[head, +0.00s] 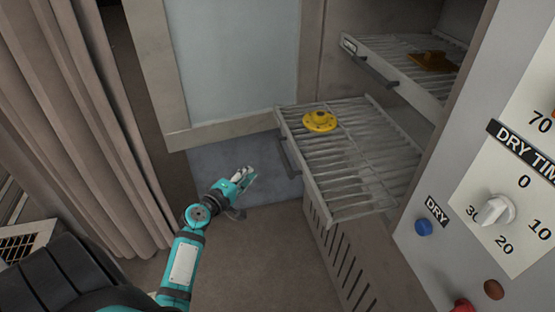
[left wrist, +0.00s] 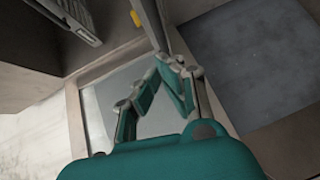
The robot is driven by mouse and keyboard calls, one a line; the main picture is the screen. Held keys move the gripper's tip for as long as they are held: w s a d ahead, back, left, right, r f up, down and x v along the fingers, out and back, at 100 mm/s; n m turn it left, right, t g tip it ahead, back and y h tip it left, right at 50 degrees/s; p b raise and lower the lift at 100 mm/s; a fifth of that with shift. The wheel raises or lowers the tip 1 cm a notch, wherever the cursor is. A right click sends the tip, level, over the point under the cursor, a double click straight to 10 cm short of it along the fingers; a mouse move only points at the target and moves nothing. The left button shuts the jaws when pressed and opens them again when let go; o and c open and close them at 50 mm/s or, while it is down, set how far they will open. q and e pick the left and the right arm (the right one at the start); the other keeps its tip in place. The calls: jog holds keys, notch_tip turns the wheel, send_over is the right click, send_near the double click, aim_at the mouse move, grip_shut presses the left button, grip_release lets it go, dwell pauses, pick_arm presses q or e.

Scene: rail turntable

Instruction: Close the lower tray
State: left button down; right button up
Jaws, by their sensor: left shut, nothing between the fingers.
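The lower tray (head: 360,168) is a grey slatted rack, pulled out of the cabinet in the head view. A yellow flanged part (head: 320,121) sits on it near its front left corner. The tray's dark bar handle (head: 288,159) is on its front face. My left gripper (head: 248,177) is to the left of the handle, apart from it, shut and empty. My right gripper is not in view.
A control panel with a white knob (head: 495,210) and blue button (head: 423,228) stands at the right. A brown curtain (head: 70,110) hangs at the left. The floor before the lower tray looks clear.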

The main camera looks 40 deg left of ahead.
pick_arm(q)
jog(key=w+d+f, duration=0.2)
jog(key=w, duration=0.8)
jog(key=shift+p, duration=0.35)
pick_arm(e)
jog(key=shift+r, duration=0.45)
